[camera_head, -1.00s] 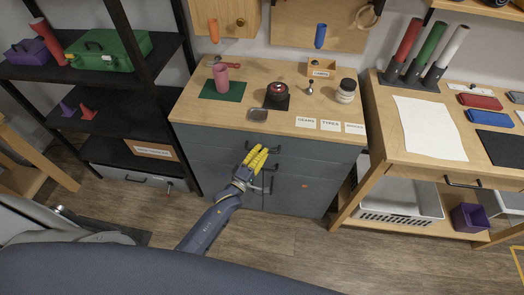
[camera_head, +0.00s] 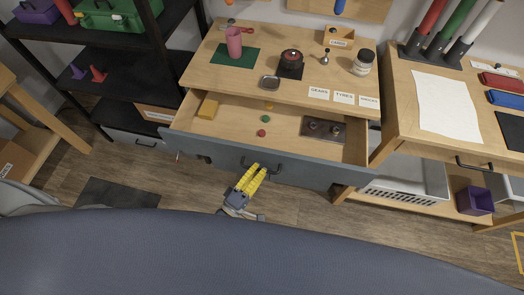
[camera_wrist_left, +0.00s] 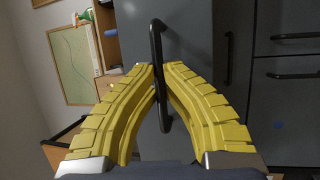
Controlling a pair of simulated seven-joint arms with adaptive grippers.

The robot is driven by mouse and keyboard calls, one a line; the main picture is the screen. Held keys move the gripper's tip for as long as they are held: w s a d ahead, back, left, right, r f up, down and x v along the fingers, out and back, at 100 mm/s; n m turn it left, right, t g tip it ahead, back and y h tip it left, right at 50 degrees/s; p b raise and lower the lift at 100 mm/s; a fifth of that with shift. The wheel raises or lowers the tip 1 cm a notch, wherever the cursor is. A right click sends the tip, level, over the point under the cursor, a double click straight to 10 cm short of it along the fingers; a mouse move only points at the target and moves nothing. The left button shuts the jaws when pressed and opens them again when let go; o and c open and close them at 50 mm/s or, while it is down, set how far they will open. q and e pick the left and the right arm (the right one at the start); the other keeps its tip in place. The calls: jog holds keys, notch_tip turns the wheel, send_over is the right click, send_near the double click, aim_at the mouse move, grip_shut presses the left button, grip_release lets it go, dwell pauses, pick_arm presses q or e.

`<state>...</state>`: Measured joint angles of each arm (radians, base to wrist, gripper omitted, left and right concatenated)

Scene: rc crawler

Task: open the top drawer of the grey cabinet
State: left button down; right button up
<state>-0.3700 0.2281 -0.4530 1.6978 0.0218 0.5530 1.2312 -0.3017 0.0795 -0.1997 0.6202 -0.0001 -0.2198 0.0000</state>
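The top drawer (camera_head: 290,101) of the grey cabinet stands pulled far out, its inside open to view from above. Its dark bar handle (camera_head: 276,172) is on the grey front panel (camera_head: 205,147). My left gripper (camera_head: 256,169) is at this handle, in front of the drawer. In the left wrist view the yellow fingertips (camera_wrist_left: 159,68) close in on both sides of the handle (camera_wrist_left: 157,45), which runs upright between them. The lower part of the cabinet is hidden beneath the drawer in the head view. My right gripper is not in view.
The drawer holds a yellow block (camera_head: 208,107), small coloured pieces and a grey tray (camera_head: 335,133). A pink cup (camera_head: 234,42) and a jar (camera_head: 363,62) stand on the cabinet top. A black shelf (camera_head: 110,111) is left, a wooden table (camera_head: 400,128) right.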

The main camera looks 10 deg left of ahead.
pick_arm(q)
jog(key=s, duration=0.6)
jog(key=shift+s, duration=0.35)
jog(key=shift+r, duration=0.1)
jog(key=c, duration=1.5)
grip_release()
jog(key=shift+c, duration=0.2)
jog(key=shift+o, duration=0.2)
jog(key=v, duration=1.2)
